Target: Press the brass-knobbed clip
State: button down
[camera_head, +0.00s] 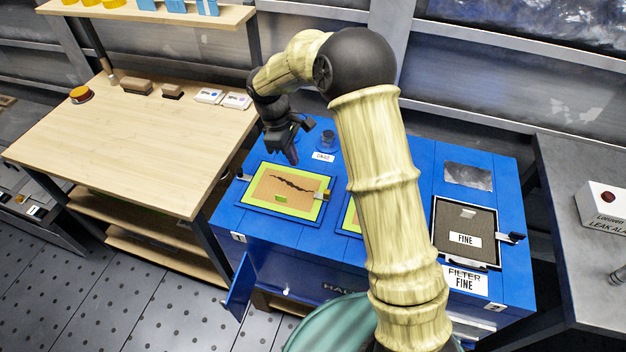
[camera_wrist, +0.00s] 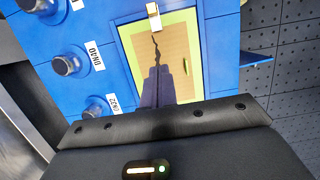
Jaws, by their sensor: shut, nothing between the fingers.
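A clip with a brass-coloured body (camera_head: 322,194) sits at the right edge of a green-framed panel (camera_head: 247,203) on the blue cabinet. It also shows in the wrist view (camera_wrist: 153,14), at the top edge of the green frame (camera_wrist: 192,50). The panel's tan face has a dark jagged crack. My gripper (camera_head: 292,158) is shut and empty, above the panel's far edge and apart from the clip. In the wrist view my fingers (camera_wrist: 158,84) point over the tan face, below the clip in the picture. I cannot tell their height above it.
A dark FINE filter (camera_head: 465,222) with its own clip (camera_head: 512,237) lies to the right. My arm hides most of a second green-framed panel (camera_head: 348,222). A round blue knob (camera_head: 326,138) stands near my gripper. A wooden bench (camera_head: 140,135) is at left.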

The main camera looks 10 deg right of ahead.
aim_at(329, 192)
jog(key=x, duration=0.9)
jog(key=shift+s+d+f+p, duration=0.1)
jog(key=shift+s+f+p, duration=0.05)
jog(key=shift+f+p, duration=0.2)
jog(key=d, duration=0.1)
jog(key=s+d, duration=0.1)
jog(key=d, duration=0.1)
jog(key=shift+s+d+p, duration=0.1)
jog(key=shift+p, duration=0.25)
jog(key=shift+s+d+f, duration=0.1)
jog(key=shift+d, duration=0.2)
jog(key=shift+s+d, duration=0.25)
jog(key=shift+d, duration=0.3)
jog(key=shift+s+d, duration=0.2)
jog(key=shift+d, duration=0.4)
jog(key=shift+s+d+p, duration=0.25)
jog(key=shift+d+p, duration=0.05)
jog(key=shift+d, duration=0.25)
